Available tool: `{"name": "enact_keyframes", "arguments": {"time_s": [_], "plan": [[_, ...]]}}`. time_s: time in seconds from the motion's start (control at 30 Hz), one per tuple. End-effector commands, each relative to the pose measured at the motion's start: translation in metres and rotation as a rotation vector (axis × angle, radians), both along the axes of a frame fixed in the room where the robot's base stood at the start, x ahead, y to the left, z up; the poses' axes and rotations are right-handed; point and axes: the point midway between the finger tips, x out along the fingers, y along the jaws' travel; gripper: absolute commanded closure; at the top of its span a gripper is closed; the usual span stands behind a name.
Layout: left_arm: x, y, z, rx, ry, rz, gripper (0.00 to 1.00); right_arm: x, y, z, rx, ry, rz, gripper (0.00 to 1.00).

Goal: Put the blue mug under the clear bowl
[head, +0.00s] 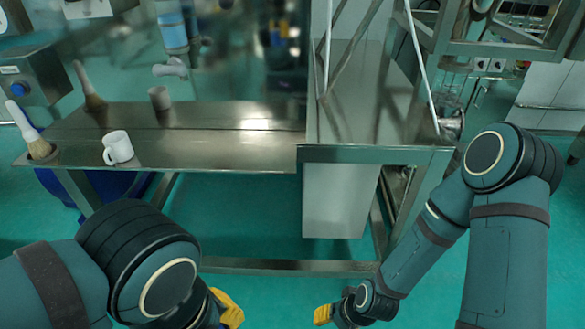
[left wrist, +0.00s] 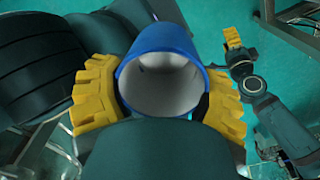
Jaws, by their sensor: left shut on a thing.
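The blue mug (left wrist: 160,38) has a white inside and sits between the yellow fingers of my left gripper (left wrist: 160,92) in the left wrist view. The fingers are closed around its sides. In the head view, only a bit of yellow finger of my left gripper (head: 228,308) shows at the bottom, and the mug is hidden. My right gripper (head: 323,314) is low in front of the metal frame; one yellow finger shows and I cannot tell its opening. It also shows in the left wrist view (left wrist: 232,40). I cannot make out a clear bowl in either view.
A metal table (head: 230,150) holds a white mug (head: 117,148) near its left front and a brush (head: 28,132) at its left end. A shiny surface behind mirrors them. A pale box (head: 335,200) hangs under the frame. The table's middle is bare.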

Motion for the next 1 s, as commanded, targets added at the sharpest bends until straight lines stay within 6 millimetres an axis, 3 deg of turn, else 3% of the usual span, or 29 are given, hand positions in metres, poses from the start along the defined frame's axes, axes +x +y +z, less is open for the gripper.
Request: {"name": "enact_keyframes", "arguments": {"time_s": [0.27,0.57,0.77,1.0], "plan": [[0.04,0.0,0.001,-0.004,0.005,0.308,0.69,0.0,0.0,0.0,0.0,-0.001,0.0,0.53],[0.108,0.008,-0.011,-0.005,0.005,0.831,0.69,0.0,0.0,0.0,0.0,-0.001,0.0,0.53],[0.157,0.018,-0.031,-0.005,0.004,1.213,0.69,0.0,0.0,0.0,0.0,0.0,0.0,0.53],[0.213,0.038,-0.069,-0.004,0.003,1.698,0.69,0.0,0.0,0.0,0.0,-0.001,0.0,0.53]]}}
